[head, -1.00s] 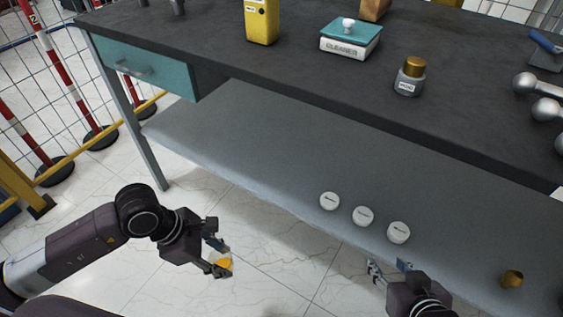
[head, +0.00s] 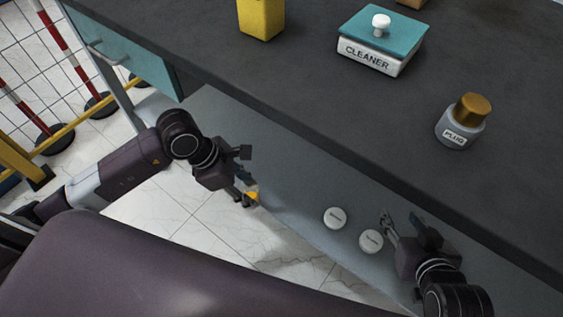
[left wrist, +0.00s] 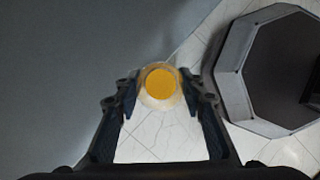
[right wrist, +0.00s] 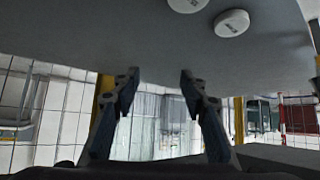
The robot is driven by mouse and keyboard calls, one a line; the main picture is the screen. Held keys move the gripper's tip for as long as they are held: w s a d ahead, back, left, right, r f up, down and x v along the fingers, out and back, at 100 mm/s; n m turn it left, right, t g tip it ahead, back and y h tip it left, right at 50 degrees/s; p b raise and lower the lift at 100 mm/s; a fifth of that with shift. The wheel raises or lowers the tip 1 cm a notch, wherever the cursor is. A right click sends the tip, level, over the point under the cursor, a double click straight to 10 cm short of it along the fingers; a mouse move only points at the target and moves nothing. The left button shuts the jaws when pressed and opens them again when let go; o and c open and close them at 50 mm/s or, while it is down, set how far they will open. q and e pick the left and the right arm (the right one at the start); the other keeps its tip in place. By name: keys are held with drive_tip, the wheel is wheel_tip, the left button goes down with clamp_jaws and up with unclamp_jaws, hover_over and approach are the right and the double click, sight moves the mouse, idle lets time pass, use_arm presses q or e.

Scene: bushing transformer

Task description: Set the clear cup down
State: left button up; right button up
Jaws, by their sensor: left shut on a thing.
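The clear cup (left wrist: 146,97) shows in the left wrist view as a pale see-through rim around an orange-yellow disc. It is between the fingertips of my left gripper (left wrist: 162,103), which is shut on it. In the head view, my left gripper (head: 247,177) is low, beside the front edge of the lower shelf, and only the cup's orange part (head: 252,196) shows clearly. My right gripper (head: 401,219) is near the lower shelf on the right. Its fingers are apart and empty in the right wrist view (right wrist: 158,80).
The grey lower shelf (head: 285,165) carries white round discs (head: 335,217) near my right gripper; its left part is bare. The dark worktop (head: 300,80) overhangs it, holding a yellow container (head: 260,18), a CLEANER box (head: 380,42) and a PLUG jar (head: 458,124).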

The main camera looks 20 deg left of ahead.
use_arm(q)
drive_tip(key=w+d+f+b, duration=0.1)
drive_tip(key=w, duration=0.3)
drive_tip(key=w+d+f, duration=0.1)
drive_tip(key=w+d, duration=0.1)
drive_tip(key=w, duration=0.2)
drive_tip(key=w+d+f+b, duration=0.1)
drive_tip(key=w, duration=0.3)
drive_tip(key=shift+w+d+f+b, duration=0.2)
drive_tip(key=shift+d+f+b, duration=0.1)
drive_tip(key=shift+b, duration=0.05)
use_arm(e)
drive_tip(key=w+a+r+t+y, duration=0.1)
drive_tip(key=w+r+t, duration=0.2)
drive_tip(key=r, duration=0.3)
drive_tip(key=w+a+r+t+y, duration=0.1)
drive_tip(key=w+a+r+t, duration=0.1)
drive_tip(key=r, duration=0.5)
drive_tip(key=shift+w+a+r+t, duration=0.15)
drive_tip(key=shift+w+a+t, duration=0.1)
drive_tip(key=shift+w+t, duration=0.8)
drive_tip(key=shift+s, duration=0.2)
use_arm(q)
drive_tip(key=shift+f, duration=0.1)
drive_tip(key=o, duration=1.1)
use_arm(e)
drive_tip(key=shift+r+t, duration=0.25)
drive_tip(key=shift+r, duration=0.05)
use_arm(q)
drive_tip(key=shift+o, duration=0.2)
